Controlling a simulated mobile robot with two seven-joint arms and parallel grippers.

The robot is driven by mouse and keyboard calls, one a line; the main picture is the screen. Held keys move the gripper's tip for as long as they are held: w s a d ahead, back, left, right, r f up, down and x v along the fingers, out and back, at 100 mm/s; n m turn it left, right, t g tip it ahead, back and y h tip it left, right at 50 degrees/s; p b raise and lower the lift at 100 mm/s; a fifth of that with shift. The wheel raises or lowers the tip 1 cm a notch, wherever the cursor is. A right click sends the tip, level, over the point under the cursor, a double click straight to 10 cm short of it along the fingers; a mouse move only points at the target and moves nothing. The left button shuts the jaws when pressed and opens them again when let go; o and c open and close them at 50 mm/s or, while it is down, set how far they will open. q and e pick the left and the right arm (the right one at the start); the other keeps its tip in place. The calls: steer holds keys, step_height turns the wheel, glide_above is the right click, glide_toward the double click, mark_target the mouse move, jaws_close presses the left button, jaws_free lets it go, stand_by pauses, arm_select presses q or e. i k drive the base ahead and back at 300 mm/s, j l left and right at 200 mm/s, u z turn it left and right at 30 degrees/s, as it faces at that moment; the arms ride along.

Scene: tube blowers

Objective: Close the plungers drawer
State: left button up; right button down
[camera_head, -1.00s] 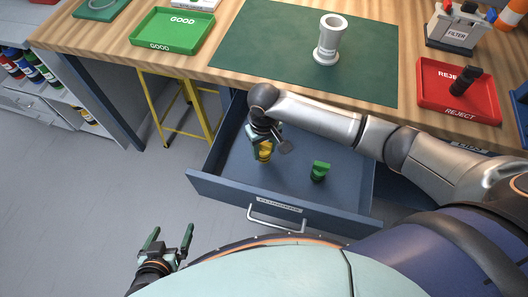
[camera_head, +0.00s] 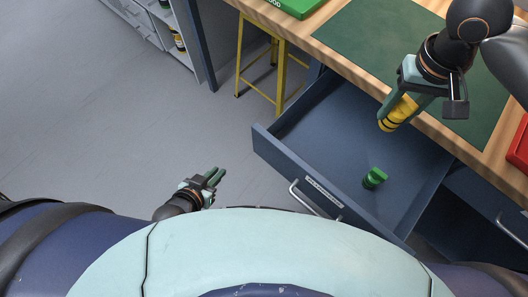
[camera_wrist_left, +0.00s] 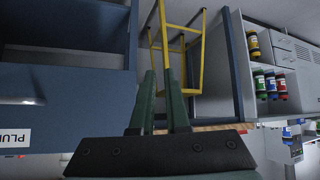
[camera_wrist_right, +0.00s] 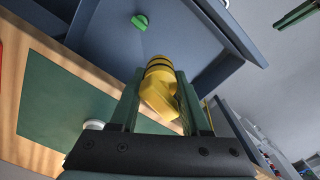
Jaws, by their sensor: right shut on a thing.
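The plungers drawer (camera_head: 273,153) is pulled out below the bench, with a bar handle (camera_head: 312,204) and a label on its front. It also shows at the left of the left wrist view (camera_wrist_left: 70,105). A green plunger (camera_head: 375,178) stands inside the drawer. My right gripper (camera_head: 391,112) is shut on a yellow plunger with black bands (camera_head: 402,108) and holds it above the drawer's far side, near the bench edge. The yellow plunger fills the gap between the fingers in the right wrist view (camera_wrist_right: 160,88). My left gripper (camera_head: 217,177) is open and empty, left of the drawer front.
The wooden bench (camera_head: 440,133) carries a green mat (camera_head: 370,45), a green tray (camera_head: 300,5) and a red tray (camera_head: 519,150). A yellow stool (camera_head: 240,55) stands beside the drawer. The floor left of the drawer is clear.

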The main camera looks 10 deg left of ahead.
mark_target(330, 138)
steer(key=k+j+z, duration=0.6)
steer(key=k, duration=0.25)
